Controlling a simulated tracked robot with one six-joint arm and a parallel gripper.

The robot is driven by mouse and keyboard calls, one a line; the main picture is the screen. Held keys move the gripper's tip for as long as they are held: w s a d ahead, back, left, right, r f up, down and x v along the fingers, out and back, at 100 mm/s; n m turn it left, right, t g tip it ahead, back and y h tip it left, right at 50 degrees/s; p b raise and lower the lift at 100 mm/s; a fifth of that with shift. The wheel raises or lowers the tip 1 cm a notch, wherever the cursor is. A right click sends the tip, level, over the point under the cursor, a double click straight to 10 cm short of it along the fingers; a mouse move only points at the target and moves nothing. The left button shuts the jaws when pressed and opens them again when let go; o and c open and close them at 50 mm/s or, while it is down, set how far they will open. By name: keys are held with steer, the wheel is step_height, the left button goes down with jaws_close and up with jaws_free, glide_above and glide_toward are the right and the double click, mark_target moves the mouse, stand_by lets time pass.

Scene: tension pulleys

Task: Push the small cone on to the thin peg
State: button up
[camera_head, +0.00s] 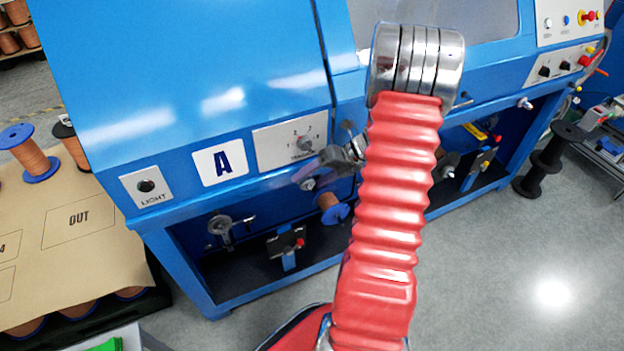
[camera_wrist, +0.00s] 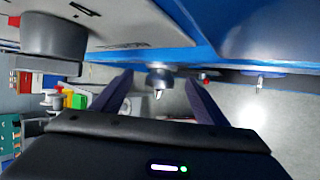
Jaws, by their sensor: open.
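My gripper (camera_head: 312,170) is in front of the blue machine, just under the dial panel; the red sleeve of my arm covers much of the view. In the wrist view my gripper (camera_wrist: 158,82) is open, with one dark finger on each side. A small grey round piece with a narrow pale tip (camera_wrist: 159,78) shows between and beyond the fingers, with no visible contact. It looks like the cone on its thin peg, but I cannot tell how far on it sits. In the head view a small silver round part (camera_head: 308,184) shows just below the jaws.
The dial (camera_head: 305,144) is close above my gripper; a dark knob (camera_wrist: 54,38) is large in the wrist view. A copper spool with a blue flange (camera_head: 333,208) hangs below. The machine's blue front edge (camera_head: 235,190) runs alongside.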

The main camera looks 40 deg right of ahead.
steer(key=s+d+r, duration=0.1)
steer(key=d+r, duration=0.4)
steer(key=r, duration=0.2)
steer(key=shift+d, duration=0.15)
stand_by(0.7)
steer(key=shift+s+f, duration=0.1)
steer(key=shift+f, duration=0.05)
stand_by(0.7)
steer(key=shift+n, duration=0.3)
steer(key=s+a+f+n+g, duration=0.25)
steer(key=s+n, duration=0.25)
steer(key=n, duration=0.5)
steer(key=s+a+r+n+h, duration=0.2)
steer(key=s+a+r+n, duration=0.1)
steer(key=a+r+n, duration=0.4)
steer(key=s+a+r+n+t+h, duration=0.1)
steer(key=s+a+r+n, duration=0.2)
steer(key=a+r+n, duration=0.4)
steer(key=s+a+r+n+h, duration=0.2)
steer(key=a+r+n, duration=0.5)
steer(key=a+n, duration=0.9)
steer(key=s+a, duration=0.1)
steer(key=a, duration=0.2)
steer(key=shift+s+a+r+h, duration=0.15)
steer(key=shift+s+r+h, duration=0.1)
steer(key=shift+h, duration=0.05)
